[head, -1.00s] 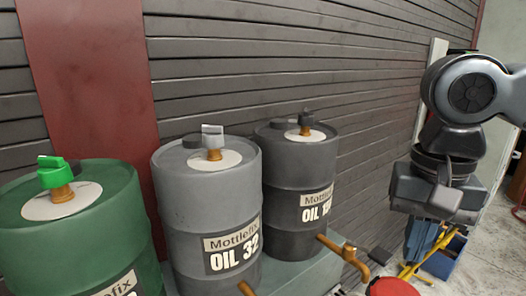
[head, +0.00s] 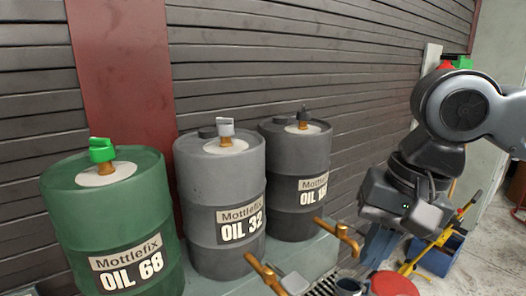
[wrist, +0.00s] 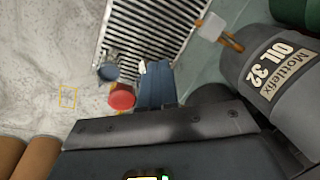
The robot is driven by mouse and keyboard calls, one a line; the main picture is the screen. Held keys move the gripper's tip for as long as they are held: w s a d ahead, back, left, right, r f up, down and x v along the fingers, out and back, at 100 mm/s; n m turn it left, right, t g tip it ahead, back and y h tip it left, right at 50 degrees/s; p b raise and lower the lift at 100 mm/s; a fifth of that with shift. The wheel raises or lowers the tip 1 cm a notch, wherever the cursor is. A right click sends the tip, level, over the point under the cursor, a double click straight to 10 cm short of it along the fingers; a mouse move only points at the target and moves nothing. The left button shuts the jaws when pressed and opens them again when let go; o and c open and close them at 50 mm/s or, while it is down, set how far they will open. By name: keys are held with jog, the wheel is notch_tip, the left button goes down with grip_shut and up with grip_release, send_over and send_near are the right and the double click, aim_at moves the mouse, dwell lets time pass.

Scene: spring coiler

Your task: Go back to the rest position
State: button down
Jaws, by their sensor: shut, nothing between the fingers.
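My gripper (head: 376,248) hangs at the right in the head view, below the dark arm links, pointing down and apart from the drums. Its blue-grey fingers (wrist: 155,84) show in the middle of the wrist view, together, with nothing held. Three oil drums stand to its left: a green OIL 68 drum (head: 112,222), a grey OIL 32 drum (head: 205,255) and a darker drum (head: 292,160) whose label is partly unreadable. The grey drum (wrist: 250,45) is on the right in the wrist view, with the green drum (wrist: 298,12) at the corner.
Brass taps (head: 264,274) stick out from the drums over a slotted grate (wrist: 165,30). A red-topped container (head: 393,285) and a blue-grey one (wrist: 108,72) stand by the grate. A blue crate (head: 437,258) and yellow frame lie at right. Pale floor (wrist: 45,70) is open.

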jog(key=a+r+n+t+y, duration=0.2)
jog(key=a+r+y, duration=0.3)
jog(key=a, duration=0.5)
jog(key=a+r+n+t+y, duration=0.1)
jog(key=a+r+t+y, duration=0.2)
jog(key=a+y, duration=0.55)
jog(key=s+d+f+m+t+h, duration=0.5)
jog(key=s+d+f+t+h, duration=0.15)
jog(key=f, duration=0.35)
jog(key=s+d+f+m+t+h, duration=0.45)
jog(key=d+f+h, duration=0.2)
jog(key=f, duration=0.25)
jog(key=s+d+f+n+g+h, duration=0.1)
jog(key=s+d+n, duration=0.4)
jog(key=s, duration=0.6)
jog(key=s+d+f+n+g+h, duration=0.1)
jog(key=s+d+f+n, duration=0.2)
jog(key=s, duration=0.9)
jog(key=d+n, duration=0.2)
jog(key=d, duration=0.1)
jog(key=shift+s+d+f+h+b, duration=0.15)
jog(key=shift+d+f+h+b, duration=0.05)
jog(key=shift+d+h+b, duration=0.15)
